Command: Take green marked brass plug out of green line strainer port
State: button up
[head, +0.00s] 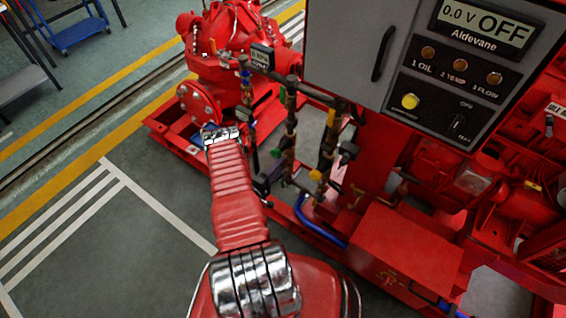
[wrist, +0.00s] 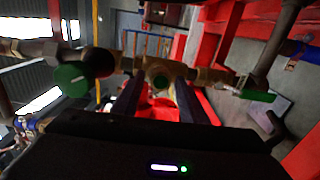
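In the head view my red arm reaches toward the pipework, and I cannot make out the fingers there.
A green round knob (wrist: 70,78) sits left of the fitting and a green lever (wrist: 254,95) right of it. Vertical pipes (head: 290,120) stand close by. A grey control panel (head: 440,70) and a red box (head: 403,258) are to the right. Open floor (head: 130,260) lies left.

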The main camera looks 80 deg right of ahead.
dwell(0.6)
grip_shut()
dwell(0.5)
jog(key=n, duration=2.3)
jog(key=shift+n, duration=0.4)
dwell(0.5)
